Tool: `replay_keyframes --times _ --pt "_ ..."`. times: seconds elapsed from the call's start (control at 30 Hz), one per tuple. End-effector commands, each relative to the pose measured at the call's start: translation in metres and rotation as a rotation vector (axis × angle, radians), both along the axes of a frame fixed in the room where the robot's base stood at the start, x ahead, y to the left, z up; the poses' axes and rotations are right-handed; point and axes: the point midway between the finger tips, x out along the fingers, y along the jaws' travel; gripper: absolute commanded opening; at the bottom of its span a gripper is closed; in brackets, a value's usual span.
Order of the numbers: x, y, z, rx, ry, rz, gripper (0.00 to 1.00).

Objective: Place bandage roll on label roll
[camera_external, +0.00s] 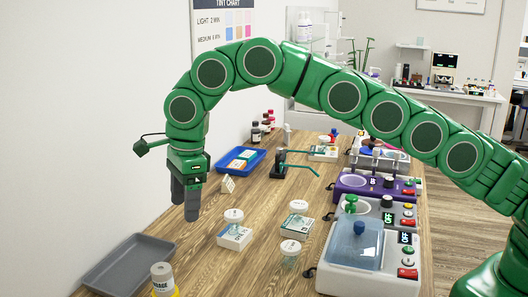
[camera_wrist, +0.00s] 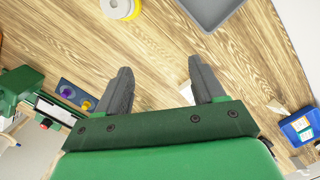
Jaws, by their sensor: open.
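A white roll with dark lettering, apparently the bandage roll (camera_external: 162,273), stands upright at the bottom edge of the external view. A yellow round thing, perhaps the label roll (camera_external: 174,293), shows directly below it, cut off by the frame; the white roll appears to rest on it. In the wrist view the white roll (camera_wrist: 115,7) shows at the top edge with the yellow rim (camera_wrist: 134,13) around its side. My gripper (camera_external: 185,208) points down, open and empty, in the air above the table and apart from both. Its spread fingers show in the wrist view (camera_wrist: 160,66).
A grey tray (camera_external: 128,262) lies beside the rolls. Small boxes with white-lidded jars (camera_external: 235,235) stand right of my gripper. A blue tray (camera_external: 238,160) is farther back. Devices (camera_external: 357,255) line the right table edge. Bare wood (camera_external: 200,268) lies between.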

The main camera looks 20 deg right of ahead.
Motion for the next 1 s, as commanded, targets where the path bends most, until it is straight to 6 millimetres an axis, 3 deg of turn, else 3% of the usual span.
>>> replay_keyframes --times 0.2,0.5,0.73,1.0 --pt "0.047 -0.068 0.03 -0.015 -0.016 0.114 0.68" --pt "0.087 -0.169 0.058 -0.043 -0.024 0.28 0.68" --pt "0.103 -0.25 0.075 -0.059 -0.028 0.408 0.68" --pt "0.102 -0.346 0.088 -0.074 -0.023 0.556 0.68"
